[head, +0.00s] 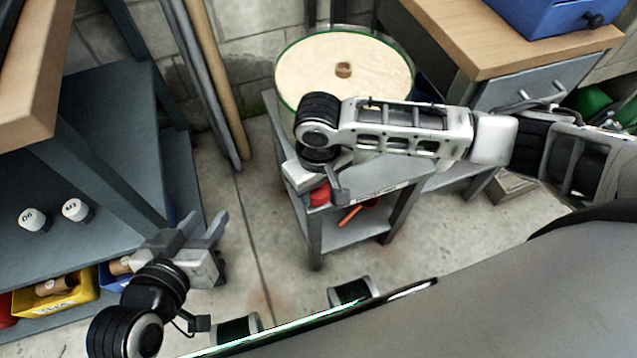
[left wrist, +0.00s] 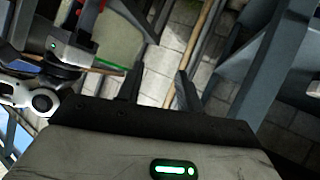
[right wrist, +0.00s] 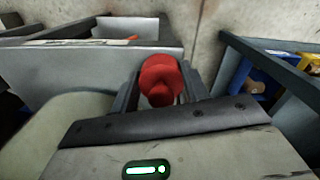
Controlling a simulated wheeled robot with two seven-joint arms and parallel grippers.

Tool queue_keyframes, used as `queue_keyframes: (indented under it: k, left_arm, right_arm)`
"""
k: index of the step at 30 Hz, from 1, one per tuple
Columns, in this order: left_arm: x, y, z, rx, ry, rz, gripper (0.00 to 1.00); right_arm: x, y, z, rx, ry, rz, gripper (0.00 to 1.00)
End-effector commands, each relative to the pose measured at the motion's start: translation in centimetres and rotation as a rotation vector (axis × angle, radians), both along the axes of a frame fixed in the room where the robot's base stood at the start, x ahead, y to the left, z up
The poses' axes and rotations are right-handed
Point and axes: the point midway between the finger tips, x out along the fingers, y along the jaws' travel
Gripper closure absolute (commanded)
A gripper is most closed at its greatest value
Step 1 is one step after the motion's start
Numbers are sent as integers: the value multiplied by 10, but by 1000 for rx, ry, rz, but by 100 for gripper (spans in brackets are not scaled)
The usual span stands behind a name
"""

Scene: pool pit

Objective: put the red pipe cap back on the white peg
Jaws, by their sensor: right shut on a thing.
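The red pipe cap (head: 320,194) is between the fingers of my right gripper (head: 322,192), in front of the small grey stand. In the right wrist view the red cap (right wrist: 160,78) fills the space between the two fingertips, which are shut on it. My left gripper (head: 208,232) is open and empty, low at the left. In the left wrist view its two fingers (left wrist: 160,88) stand apart with nothing between them.
A round cream-topped tub (head: 300,75) stands on the grey stand (head: 315,235), with an orange-handled item (head: 350,215) on its lower shelf. A blue-grey shelf (head: 100,200) at left holds two white labelled cylinders (head: 75,210) and a yellow bin (head: 55,300). Bare floor lies between.

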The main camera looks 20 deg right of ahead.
Motion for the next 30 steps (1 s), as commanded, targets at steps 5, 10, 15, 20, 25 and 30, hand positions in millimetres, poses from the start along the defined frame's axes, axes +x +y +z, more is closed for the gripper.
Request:
queue_keyframes:
  k: [5, 10, 15, 20, 25, 30]
  left_arm:
    - [0, 0, -1, 0, 0, 0, 64]
    - [0, 0, -2, 0, 0, 0, 64]
    - [0, 0, -3, 0, 0, 0, 64]
    - [0, 0, -2, 0, 0, 0, 64]
    - [0, 0, -4, 2, 4, 0, 64]
    - [-1, 2, -15, 15, 35, 3, 64]
  right_arm:
    - [0, 0, -4, 0, 0, 0, 80]
    - [0, 0, -8, 0, 0, 0, 80]
    - [0, 0, -10, 0, 0, -1, 49]
    - [0, 0, -10, 0, 0, 0, 46]
    - [0, 0, -10, 0, 0, 0, 46]
    - [0, 0, -10, 0, 0, 0, 46]
